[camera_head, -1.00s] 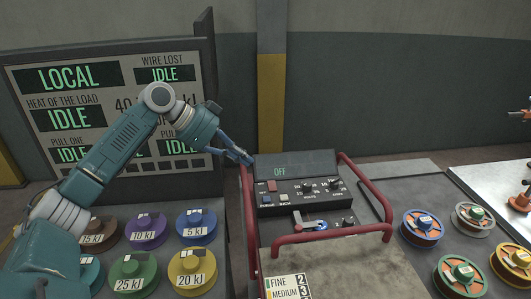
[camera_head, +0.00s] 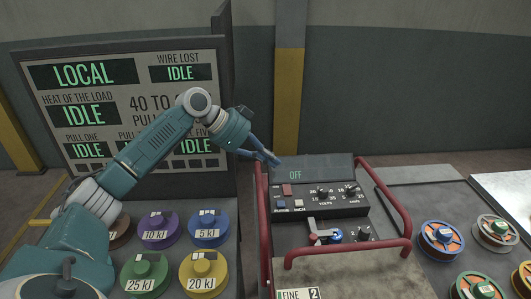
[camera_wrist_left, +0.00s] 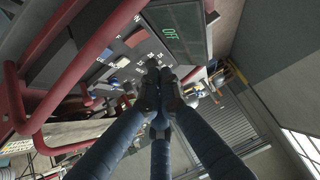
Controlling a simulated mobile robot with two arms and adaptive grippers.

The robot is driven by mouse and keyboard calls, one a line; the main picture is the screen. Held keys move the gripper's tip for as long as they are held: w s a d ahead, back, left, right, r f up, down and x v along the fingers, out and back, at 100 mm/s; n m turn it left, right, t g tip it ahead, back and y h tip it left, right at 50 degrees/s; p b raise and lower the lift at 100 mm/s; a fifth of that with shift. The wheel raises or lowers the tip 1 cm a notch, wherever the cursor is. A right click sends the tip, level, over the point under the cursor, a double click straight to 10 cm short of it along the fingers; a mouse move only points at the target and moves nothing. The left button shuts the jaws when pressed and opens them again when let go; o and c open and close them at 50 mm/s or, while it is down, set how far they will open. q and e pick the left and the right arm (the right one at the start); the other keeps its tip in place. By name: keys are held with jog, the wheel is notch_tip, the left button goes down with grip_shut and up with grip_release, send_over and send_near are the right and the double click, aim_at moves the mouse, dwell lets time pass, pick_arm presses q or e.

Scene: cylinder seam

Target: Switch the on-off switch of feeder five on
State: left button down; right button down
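A dark control box (camera_head: 330,204) inside a red tube frame has a screen (camera_head: 318,170) reading OFF; the screen also shows in the wrist view (camera_wrist_left: 176,33). A red switch (camera_head: 287,190) is at the panel's upper left, above a small blue button (camera_head: 280,205) and a white button (camera_head: 298,204). No feeder number is readable on the box. My left gripper (camera_head: 273,160) hangs at the screen's upper left corner, apart from the red switch. In the wrist view its dark fingertips (camera_wrist_left: 160,86) are together, with nothing visible between them. My right gripper is out of view.
Red tube rails (camera_head: 384,198) flank the box. A lever with a blue knob (camera_head: 335,235) stands in front of it. Coloured weights, including a blue one (camera_head: 208,228), sit left; wire spools (camera_head: 440,240) sit right. A status board (camera_head: 120,100) stands behind my arm.

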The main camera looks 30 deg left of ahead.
aim_at(288, 184)
pick_arm(q)
jog(key=p+x, duration=0.2)
jog(key=x, duration=0.3)
jog(key=shift+w+d, duration=0.2)
jog(key=shift+d, duration=0.15)
jog(key=f, duration=0.2)
jog(key=f+p, duration=0.1)
jog(key=shift+w+a+f+p, duration=0.1)
jog(key=shift+a+f+p, duration=0.2)
jog(key=shift+a+f, duration=0.1)
jog(key=shift+f, duration=0.15)
jog(key=shift+d, duration=0.1)
jog(key=shift+f, duration=0.15)
jog(key=f+b, duration=0.1)
jog(key=b, duration=0.1)
jog(key=shift+w+f+b, duration=0.15)
jog(key=shift+b, duration=0.25)
jog(key=shift+a+r+p, duration=0.2)
jog(key=shift+r+p, duration=0.1)
jog(key=shift+r, duration=0.05)
